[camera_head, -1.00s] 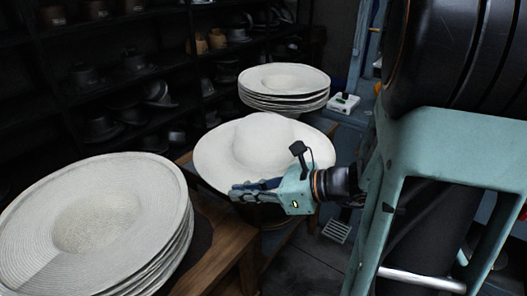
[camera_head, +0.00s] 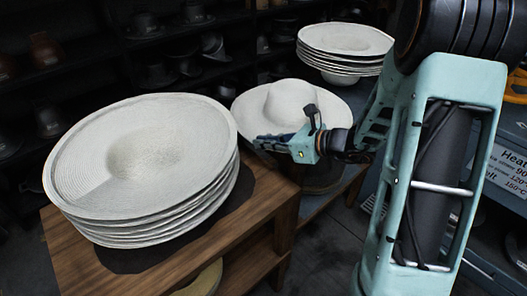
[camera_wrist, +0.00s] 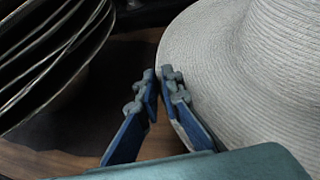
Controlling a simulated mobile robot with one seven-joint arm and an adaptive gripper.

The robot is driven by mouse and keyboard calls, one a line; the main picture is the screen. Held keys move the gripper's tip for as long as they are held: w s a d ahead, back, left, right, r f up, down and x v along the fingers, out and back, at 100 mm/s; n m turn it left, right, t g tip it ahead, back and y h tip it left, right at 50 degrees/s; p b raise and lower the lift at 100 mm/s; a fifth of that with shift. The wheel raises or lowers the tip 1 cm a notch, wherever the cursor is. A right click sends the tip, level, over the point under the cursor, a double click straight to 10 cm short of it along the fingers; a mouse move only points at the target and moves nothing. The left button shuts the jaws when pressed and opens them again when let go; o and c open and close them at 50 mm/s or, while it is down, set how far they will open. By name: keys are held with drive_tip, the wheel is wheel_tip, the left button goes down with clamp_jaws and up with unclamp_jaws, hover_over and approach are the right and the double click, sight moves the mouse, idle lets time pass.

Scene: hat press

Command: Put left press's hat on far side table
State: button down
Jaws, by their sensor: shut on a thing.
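A pale woven hat (camera_head: 285,102) with a domed crown and wide brim is at mid-picture in the head view, behind the near wooden table. It fills the right of the wrist view (camera_wrist: 255,65). My gripper (camera_head: 262,143) is shut on the near edge of its brim. The two blue fingertips (camera_wrist: 158,82) meet at that edge in the wrist view. The gripper hides part of the brim, and what lies directly under the hat is mostly hidden. The near wooden side table (camera_head: 75,240) carries a large stack of pale hats (camera_head: 145,155).
Another stack of pale hats (camera_head: 345,42) stands farther back. Dark shelves (camera_head: 110,60) with hats line the back wall. A blue-grey machine with a "Heat" label (camera_head: 512,165) is at the right, behind my arm. The near stack's edge (camera_wrist: 40,60) is close left of my fingers.

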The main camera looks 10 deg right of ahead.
sight(264, 150)
drive_tip(key=shift+w+a+f+b, duration=0.1)
drive_tip(key=shift+f+b, duration=0.1)
drive_tip(key=shift+f, duration=0.65)
drive_tip(key=shift+w+f+b, duration=0.1)
drive_tip(key=shift+f+b, duration=0.05)
drive_tip(key=shift+f, duration=0.7)
drive_tip(key=shift+f, duration=0.2)
drive_tip(key=c, duration=2.1)
unclamp_jaws()
drive_tip(key=shift+r, duration=0.15)
drive_tip(key=shift+s+r, duration=0.1)
drive_tip(key=shift+r, duration=0.05)
drive_tip(key=p+v, duration=0.1)
drive_tip(key=v, duration=1.1)
drive_tip(key=shift+p, duration=0.3)
